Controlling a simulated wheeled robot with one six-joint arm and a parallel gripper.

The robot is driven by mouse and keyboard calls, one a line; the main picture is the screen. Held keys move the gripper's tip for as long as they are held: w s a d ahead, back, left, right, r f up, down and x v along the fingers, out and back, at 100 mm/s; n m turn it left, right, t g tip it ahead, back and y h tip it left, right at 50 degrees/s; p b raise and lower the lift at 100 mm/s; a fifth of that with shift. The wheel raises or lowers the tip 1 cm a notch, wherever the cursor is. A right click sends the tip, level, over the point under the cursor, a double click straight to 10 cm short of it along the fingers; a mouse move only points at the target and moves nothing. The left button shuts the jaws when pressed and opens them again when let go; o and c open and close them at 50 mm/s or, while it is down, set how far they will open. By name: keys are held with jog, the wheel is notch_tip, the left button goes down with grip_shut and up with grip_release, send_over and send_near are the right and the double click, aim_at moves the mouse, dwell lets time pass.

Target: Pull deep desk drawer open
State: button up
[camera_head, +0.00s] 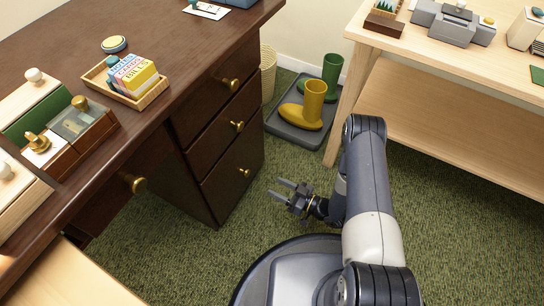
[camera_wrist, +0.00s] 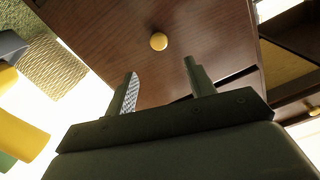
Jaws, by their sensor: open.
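The dark brown wooden desk (camera_head: 60,60) fills the left of the head view. Its pedestal has three stacked drawers with round brass knobs. The bottom, deep drawer (camera_head: 225,183) is closed, and its brass knob (camera_head: 245,173) faces right. My gripper (camera_head: 280,188) is low over the carpet, to the right of this drawer and apart from it. Its fingers point toward the drawer front. In the wrist view my gripper (camera_wrist: 160,80) is open and empty, with a brass knob (camera_wrist: 158,41) ahead of the gap between the fingers, not touched.
A grey tray (camera_head: 283,130) with yellow boots (camera_head: 312,105) and green boots (camera_head: 332,75) lies behind the gripper. A light wooden table (camera_head: 430,110) stands at right. A wicker basket (camera_head: 268,70) is beyond the desk. Green carpet (camera_head: 240,235) is clear before the drawers.

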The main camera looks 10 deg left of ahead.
aim_at(249, 173)
jog(key=b+x, duration=0.3)
jog(key=x, duration=0.7)
jog(key=shift+w+a, duration=0.2)
jog(key=shift+a, duration=0.1)
jog(key=shift+r, duration=0.1)
grip_shut()
